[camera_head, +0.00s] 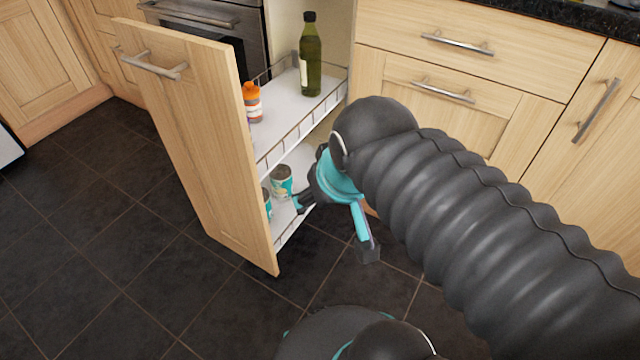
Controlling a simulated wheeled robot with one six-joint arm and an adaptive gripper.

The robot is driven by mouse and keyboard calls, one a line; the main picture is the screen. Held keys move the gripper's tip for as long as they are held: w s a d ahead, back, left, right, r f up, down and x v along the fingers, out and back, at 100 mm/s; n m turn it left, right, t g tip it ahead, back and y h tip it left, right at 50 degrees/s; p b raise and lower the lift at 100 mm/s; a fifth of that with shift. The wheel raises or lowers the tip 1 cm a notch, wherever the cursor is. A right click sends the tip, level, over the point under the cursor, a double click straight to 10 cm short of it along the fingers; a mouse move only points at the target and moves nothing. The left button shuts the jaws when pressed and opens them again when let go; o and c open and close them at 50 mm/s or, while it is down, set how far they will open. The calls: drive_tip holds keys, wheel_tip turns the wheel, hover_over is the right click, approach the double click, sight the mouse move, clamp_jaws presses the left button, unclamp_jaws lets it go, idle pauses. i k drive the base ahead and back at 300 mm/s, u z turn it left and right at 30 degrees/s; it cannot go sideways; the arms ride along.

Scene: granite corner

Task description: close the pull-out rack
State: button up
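The pull-out rack (200,140) stands out from the cabinet, with a tall wooden front and a metal bar handle (153,66) near its top. Its upper shelf (285,115) holds a green bottle (311,65) and a small bottle with an orange cap (252,103). Its lower shelf (287,228) holds cans (281,181), partly hidden. My gripper (335,230) is beside the open right side of the rack, near the lower shelf. Its teal and black fingers are spread apart, with nothing seen between them. I cannot tell whether the left finger touches the shelf rail.
Closed drawers (460,65) and a cabinet door (590,130) are at the right, under a dark granite countertop (600,15). An oven (215,25) is behind the rack. The dark tiled floor (100,220) is clear at the left. My arm covers much of the right side.

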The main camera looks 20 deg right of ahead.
sight(189, 86)
drive_tip(key=z, duration=1.1)
drive_tip(key=k, duration=0.85)
drive_tip(key=u, duration=1.1)
